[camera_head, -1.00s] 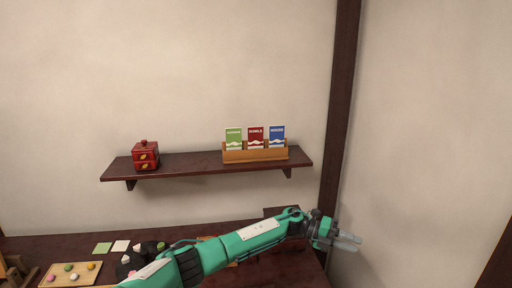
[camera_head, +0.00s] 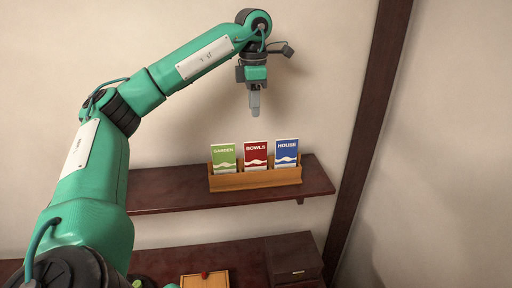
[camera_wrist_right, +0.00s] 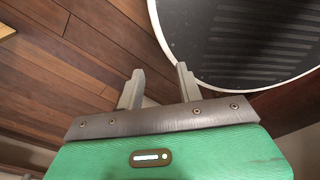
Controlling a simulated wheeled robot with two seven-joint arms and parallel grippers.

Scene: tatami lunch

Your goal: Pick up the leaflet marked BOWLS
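The red leaflet marked BOWLS (camera_head: 256,155) stands upright in the middle of a wooden holder (camera_head: 256,181) on the wall shelf. My left gripper (camera_head: 255,113) points down just above the BOWLS leaflet in the picture, with a gap between fingertips and leaflet top. It is seen edge-on, so I cannot tell whether its fingers are apart, and no leaflet shows in it. My right gripper (camera_wrist_right: 158,82) shows in the right wrist view with its fingers apart and nothing between them.
The green GARDEN leaflet (camera_head: 224,158) and the blue HOUSE leaflet (camera_head: 287,153) flank it closely. The dark shelf (camera_head: 170,188) has bare room left of the holder. A dark box (camera_head: 293,258) and a wooden tray (camera_head: 205,280) are below. A dark post (camera_head: 372,110) stands right.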

